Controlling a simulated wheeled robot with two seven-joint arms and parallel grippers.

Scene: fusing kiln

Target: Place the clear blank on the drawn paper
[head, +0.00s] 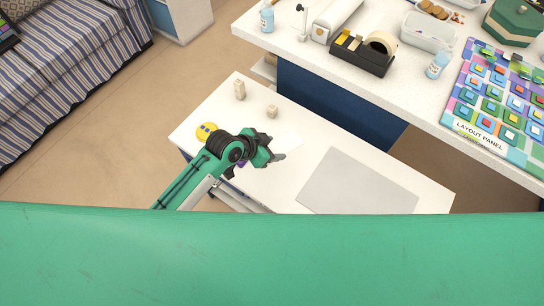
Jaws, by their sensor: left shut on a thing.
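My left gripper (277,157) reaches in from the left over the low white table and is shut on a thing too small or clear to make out. I cannot tell whether it is the clear blank, which I do not see anywhere else. A flat pale grey sheet (358,184) lies on the table to the right of the gripper, apart from it. I see no drawing on this sheet, so I cannot tell whether it is the drawn paper. A bit of purple (242,164) shows beside the gripper, mostly hidden by it. My right gripper is out of view.
A yellow disc (206,131) with dark spots and two small cream blocks (239,90) (272,111) stand on the white table (222,105). Behind, a higher counter (300,55) holds a tape dispenser (364,55), bottles, and a colourful layout panel (478,122). My green body covers the bottom.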

